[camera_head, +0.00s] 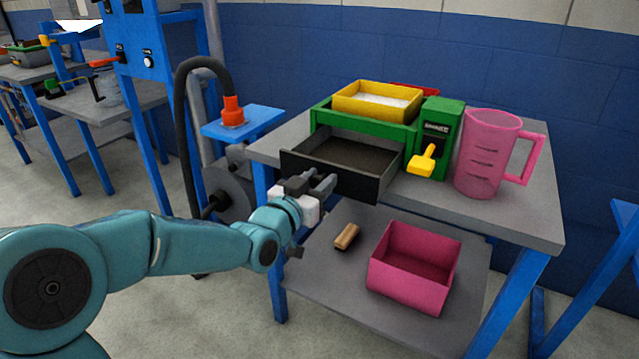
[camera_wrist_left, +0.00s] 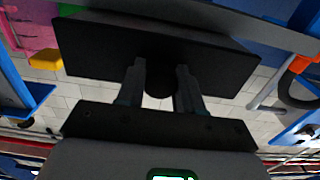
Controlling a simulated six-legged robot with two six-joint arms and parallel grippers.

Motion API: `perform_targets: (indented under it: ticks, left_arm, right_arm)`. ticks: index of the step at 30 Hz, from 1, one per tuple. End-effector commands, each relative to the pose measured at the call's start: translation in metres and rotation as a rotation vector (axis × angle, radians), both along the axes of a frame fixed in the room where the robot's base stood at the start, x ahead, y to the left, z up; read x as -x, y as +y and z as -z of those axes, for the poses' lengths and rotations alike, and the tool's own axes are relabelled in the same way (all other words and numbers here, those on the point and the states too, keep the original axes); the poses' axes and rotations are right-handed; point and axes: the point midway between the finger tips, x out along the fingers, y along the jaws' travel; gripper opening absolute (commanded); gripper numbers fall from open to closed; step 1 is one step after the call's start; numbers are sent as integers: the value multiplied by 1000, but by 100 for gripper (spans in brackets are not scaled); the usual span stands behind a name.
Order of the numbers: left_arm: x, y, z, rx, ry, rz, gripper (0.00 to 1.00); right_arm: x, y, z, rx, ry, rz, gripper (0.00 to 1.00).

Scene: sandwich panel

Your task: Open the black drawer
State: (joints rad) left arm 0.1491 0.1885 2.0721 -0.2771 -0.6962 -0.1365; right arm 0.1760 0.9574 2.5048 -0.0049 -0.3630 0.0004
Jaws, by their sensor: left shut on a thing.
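The black drawer (camera_head: 352,151) is pulled well out of the green housing (camera_head: 364,122) on the table, and its inside looks empty. My left gripper (camera_head: 322,184) is at the drawer's front face. In the left wrist view my left gripper (camera_wrist_left: 161,82) is shut on the round dark knob (camera_wrist_left: 158,84) at the middle of the black drawer front (camera_wrist_left: 105,50). My right gripper is not in view.
A yellow bin (camera_head: 376,101) with white contents sits on the housing. A green dispenser (camera_head: 437,139) with a yellow lever and a pink jug (camera_head: 487,152) stand to the right. A pink box (camera_head: 414,267) and a small brown object (camera_head: 346,236) are on the lower shelf.

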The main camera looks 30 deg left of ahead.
Motion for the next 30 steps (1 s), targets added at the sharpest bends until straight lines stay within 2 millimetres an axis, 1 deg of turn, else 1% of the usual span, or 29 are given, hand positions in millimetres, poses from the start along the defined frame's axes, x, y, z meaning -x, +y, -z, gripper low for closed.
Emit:
perform_targets:
  ticks: [1, 5, 6, 8, 17, 20, 23, 26, 30]
  left_arm:
    - [-1, 0, -4, -1, -9, -1, 0]
    - [-2, 0, -4, -2, -10, -1, 0]
    - [-2, 0, -4, -2, -10, -1, 39]
    - [-2, 0, -4, -2, -10, 0, 58]
    - [0, 0, -2, -1, -5, 0, 58]
    - [8, 1, -3, -1, -5, -1, 58]
    - [25, 2, -3, -1, -5, -2, 58]
    - [51, 2, -3, -1, -5, -2, 58]
    - [90, 4, -3, -2, -6, -3, 58]
  right_arm:
    - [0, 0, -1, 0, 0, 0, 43]
    - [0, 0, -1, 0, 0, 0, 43]
    - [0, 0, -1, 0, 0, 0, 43]
    - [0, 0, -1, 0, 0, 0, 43]
    - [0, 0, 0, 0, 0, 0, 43]
    - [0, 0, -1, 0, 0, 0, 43]
    - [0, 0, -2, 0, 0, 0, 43]
    - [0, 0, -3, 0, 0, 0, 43]
    - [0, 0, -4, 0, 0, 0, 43]
